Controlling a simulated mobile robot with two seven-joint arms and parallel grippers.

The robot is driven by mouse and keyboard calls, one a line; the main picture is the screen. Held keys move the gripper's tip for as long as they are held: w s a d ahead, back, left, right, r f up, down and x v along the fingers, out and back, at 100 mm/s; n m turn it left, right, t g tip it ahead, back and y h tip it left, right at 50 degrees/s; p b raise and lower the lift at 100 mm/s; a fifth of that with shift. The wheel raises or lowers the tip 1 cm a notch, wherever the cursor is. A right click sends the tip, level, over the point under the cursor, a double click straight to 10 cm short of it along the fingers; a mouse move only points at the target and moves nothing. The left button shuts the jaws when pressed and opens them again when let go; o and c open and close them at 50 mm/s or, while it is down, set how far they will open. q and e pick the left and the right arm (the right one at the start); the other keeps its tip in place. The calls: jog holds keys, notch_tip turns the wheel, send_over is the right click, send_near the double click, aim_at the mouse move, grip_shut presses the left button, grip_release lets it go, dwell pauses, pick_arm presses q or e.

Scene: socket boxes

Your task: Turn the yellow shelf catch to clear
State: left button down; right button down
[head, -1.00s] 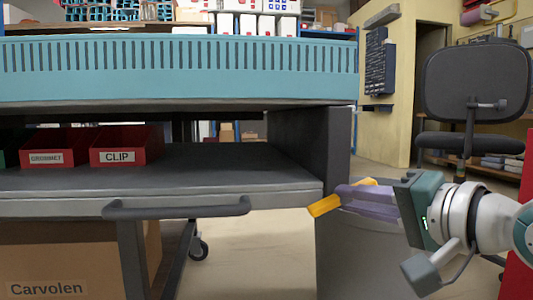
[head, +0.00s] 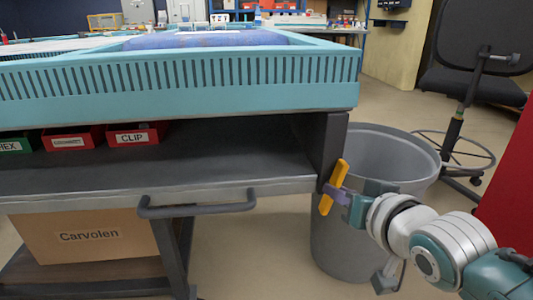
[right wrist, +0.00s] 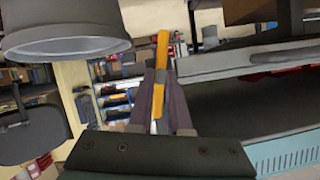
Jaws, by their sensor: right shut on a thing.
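The yellow shelf catch (head: 341,172) is at the right front corner of the shelf (head: 230,150). It stands steeply, its upper end leaning right and its lower end pointing down and left. My right gripper (head: 332,189) reaches it from the right and is shut on its middle. In the right wrist view the yellow catch (right wrist: 162,48) runs between the two purple fingers of my right gripper (right wrist: 160,85). The catch's pivot is hidden by the fingers. My left gripper is not in view.
A grey bin (head: 400,160) stands just behind and below my right gripper. Red boxes, one marked CLIP (head: 135,134), sit on the shelf at left. A dark handle bar (head: 195,208) sticks out from the shelf front. An office chair (head: 470,85) stands at back right.

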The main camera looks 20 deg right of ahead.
jog(key=shift+w+a+n+h+p, duration=0.1)
jog(key=shift+n+h+p, duration=0.45)
jog(key=shift+n, duration=0.35)
jog(key=c, duration=0.9)
grip_release()
jog(key=shift+o, duration=0.2)
jog(key=shift+r, duration=0.1)
jog(key=p+v, duration=0.4)
jog(key=v, duration=0.6)
jog(key=shift+p, duration=0.4)
